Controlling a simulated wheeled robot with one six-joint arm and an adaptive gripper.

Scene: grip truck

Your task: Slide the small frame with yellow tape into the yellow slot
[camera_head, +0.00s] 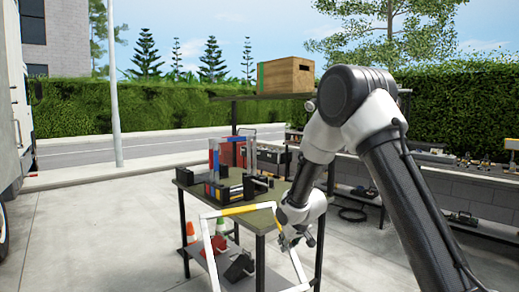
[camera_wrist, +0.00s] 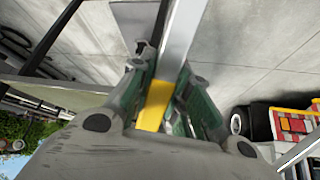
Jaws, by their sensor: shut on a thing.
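The small frame (camera_head: 210,258) is a pale metal rectangle with yellow tape (camera_head: 240,210) along its top bar. It hangs tilted in front of the table's near side. My gripper (camera_head: 287,232) is shut on the frame near its upper right corner. In the wrist view my gripper's green-padded fingers (camera_wrist: 180,105) close around the bar, with the yellow tape (camera_wrist: 155,105) between them. A black slotted rack (camera_head: 228,187) with coloured marks stands on the table, beyond the frame. Frames with blue and red tape (camera_head: 213,158) stand upright in it. I cannot clearly make out the yellow slot.
The dark-topped table (camera_head: 262,219) has a lower shelf with several items. A wooden box (camera_head: 286,75) sits on a higher shelf behind. A truck (camera_head: 14,100) is at the far left, with open concrete between.

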